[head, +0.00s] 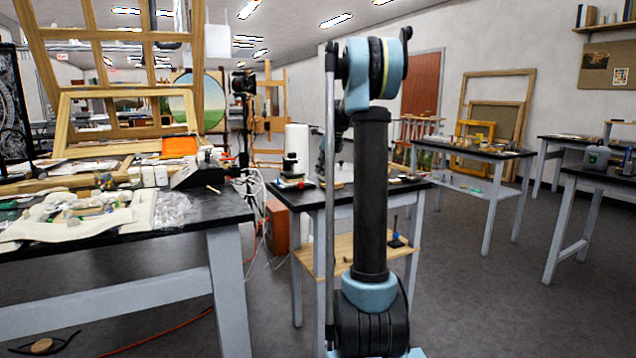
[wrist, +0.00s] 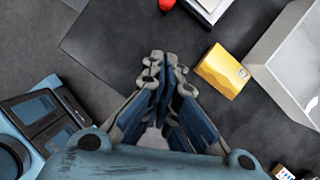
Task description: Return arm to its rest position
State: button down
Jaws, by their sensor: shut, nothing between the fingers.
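My gripper (wrist: 160,72) shows in the wrist view with its fingers together and nothing between them. It points down over a dark surface. In the head view my arm (head: 371,190) stands upright in the middle of the picture, with its blue joint at the top. The gripper itself cannot be made out in the head view. Part of my own base shows at the lower left of the wrist view.
A cluttered black-topped table (head: 180,232) stands at the left. A smaller table (head: 290,196) stands behind my arm. More tables (head: 470,152) stand at the right. The grey floor (head: 480,290) at right front is clear. A yellow box (wrist: 222,71) lies near my gripper.

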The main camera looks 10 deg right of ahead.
jog(key=s+a+f+n+h, duration=0.15)
jog(key=s+n, duration=0.55)
jog(key=s, duration=0.8)
jog(key=s+a+f+n, duration=0.2)
jog(key=s+n, duration=0.5)
jog(key=s, duration=0.7)
jog(key=s+f+n+h, duration=0.1)
jog(key=s+f+n, duration=0.5)
jog(key=s, duration=0.5)
jog(key=s+d+f+n+g, duration=0.1)
jog(key=s+f+n, duration=0.6)
jog(key=s+f, duration=0.4)
jog(key=shift+f+h, duration=0.3)
jog(key=shift+h, duration=0.05)
jog(key=shift+s+d, duration=0.1)
jog(key=shift+w+f, duration=0.2)
jog(key=shift+w, duration=0.25)
